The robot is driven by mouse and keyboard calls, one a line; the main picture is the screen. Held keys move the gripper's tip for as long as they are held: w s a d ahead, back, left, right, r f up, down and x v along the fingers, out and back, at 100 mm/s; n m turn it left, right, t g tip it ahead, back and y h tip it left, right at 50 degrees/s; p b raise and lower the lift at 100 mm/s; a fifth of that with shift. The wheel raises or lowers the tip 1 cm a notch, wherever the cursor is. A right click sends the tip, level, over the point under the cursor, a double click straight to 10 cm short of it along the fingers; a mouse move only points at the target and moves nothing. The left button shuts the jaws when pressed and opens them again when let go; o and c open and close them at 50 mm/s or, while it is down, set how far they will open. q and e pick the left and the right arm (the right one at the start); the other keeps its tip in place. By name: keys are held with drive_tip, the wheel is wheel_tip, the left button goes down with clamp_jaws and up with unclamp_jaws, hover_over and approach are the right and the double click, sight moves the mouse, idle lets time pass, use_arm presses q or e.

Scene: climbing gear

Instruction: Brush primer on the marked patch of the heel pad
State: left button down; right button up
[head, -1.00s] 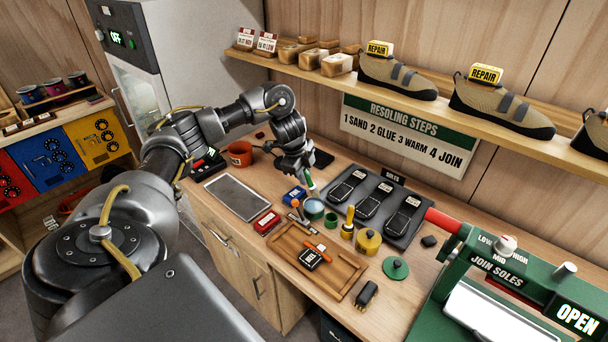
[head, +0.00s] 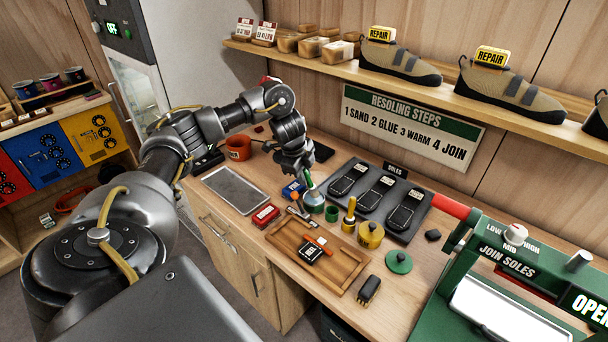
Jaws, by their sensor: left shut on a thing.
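The heel pad (head: 311,254) appears as a small black piece with a white label, lying in the wooden tray (head: 351,285). An orange stick-like tool (head: 318,242) lies beside it; the marked patch is too small to make out. My left gripper (head: 307,176) points down behind the tray, shut on a slim brush with a green part, mostly hidden by the fingers. The brush's lower end is at a teal jar (head: 313,197); I cannot tell whether it is inside. My right gripper is not in view.
A green cup (head: 331,214), a yellow-handled tool (head: 350,216) and a yellow pot (head: 370,235) stand close right of the jar. A dark tray of soles (head: 411,236) lies behind. The green press (head: 450,270) marked OPEN fills the right.

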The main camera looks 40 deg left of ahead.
use_arm(q)
drive_tip(key=shift+f+b, duration=0.3)
drive_tip(key=shift+f, duration=0.35)
idle(0.6)
drive_tip(key=shift+s+f+p, duration=0.1)
drive_tip(key=shift+p, duration=0.25)
idle(1.6)
wheel_tip(320, 180, up, 7)
drive_tip(key=p, duration=0.7)
idle(0.9)
